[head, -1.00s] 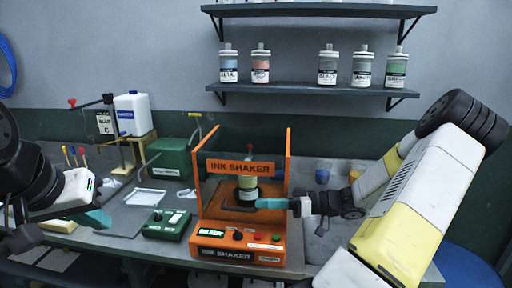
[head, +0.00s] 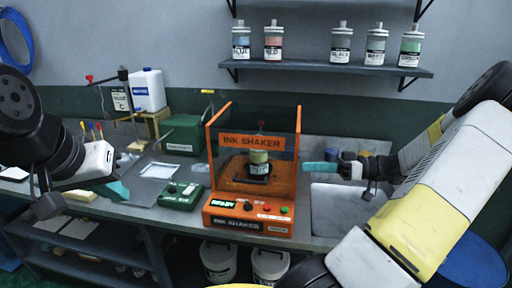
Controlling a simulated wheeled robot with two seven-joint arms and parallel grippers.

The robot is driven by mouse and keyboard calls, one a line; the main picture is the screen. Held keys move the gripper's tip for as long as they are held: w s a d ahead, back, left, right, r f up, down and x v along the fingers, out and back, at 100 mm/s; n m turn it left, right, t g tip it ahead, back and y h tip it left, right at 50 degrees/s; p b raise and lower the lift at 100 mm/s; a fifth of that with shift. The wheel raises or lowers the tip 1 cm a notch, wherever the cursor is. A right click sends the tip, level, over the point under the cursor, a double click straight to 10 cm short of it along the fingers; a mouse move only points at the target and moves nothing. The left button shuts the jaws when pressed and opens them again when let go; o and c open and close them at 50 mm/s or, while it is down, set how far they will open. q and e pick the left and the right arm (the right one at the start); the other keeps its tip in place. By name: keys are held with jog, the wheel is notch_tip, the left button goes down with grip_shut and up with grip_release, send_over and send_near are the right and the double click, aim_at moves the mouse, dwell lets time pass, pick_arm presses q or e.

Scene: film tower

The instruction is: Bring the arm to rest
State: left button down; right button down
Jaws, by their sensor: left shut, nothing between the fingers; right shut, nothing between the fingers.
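My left gripper (head: 113,190) is at the left, over the front of the bench, with its teal fingers shut and empty. My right gripper (head: 318,168) is to the right of the orange ink shaker (head: 235,213), its teal fingers shut and empty, pointing left and apart from the machine. A bottle with a pale green band (head: 259,157) stands upright inside the shaker, behind its clear front panel.
A green control box (head: 181,195) stands left of the shaker. A steel sink (head: 345,212) lies under my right arm. A shelf (head: 330,68) with several ink bottles hangs above. A white jug (head: 148,90) stands at the back left. Buckets (head: 218,262) stand below the bench.

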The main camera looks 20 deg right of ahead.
jog(key=s+a+m+g+h, duration=0.1)
jog(key=s+a+g+h, duration=0.15)
jog(key=a, duration=0.25)
jog(key=s+a+r+m+g+h, duration=0.1)
jog(key=a+g+h, duration=0.15)
jog(key=a, duration=0.25)
jog(key=s+a+m+g+h, duration=0.1)
jog(key=s+a+g+h, duration=0.15)
jog(key=a, duration=0.25)
jog(key=s+a+r+m+t+h, duration=0.3)
jog(key=s+r+m+t+h, duration=0.2)
jog(key=r, duration=0.4)
jog(key=shift+s+m+t+h, duration=0.3)
jog(key=shift+s+t+h, duration=0.25)
jog(key=shift+s+t, duration=0.45)
jog(key=shift+s+a, duration=0.1)
jog(key=shift+s, duration=0.05)
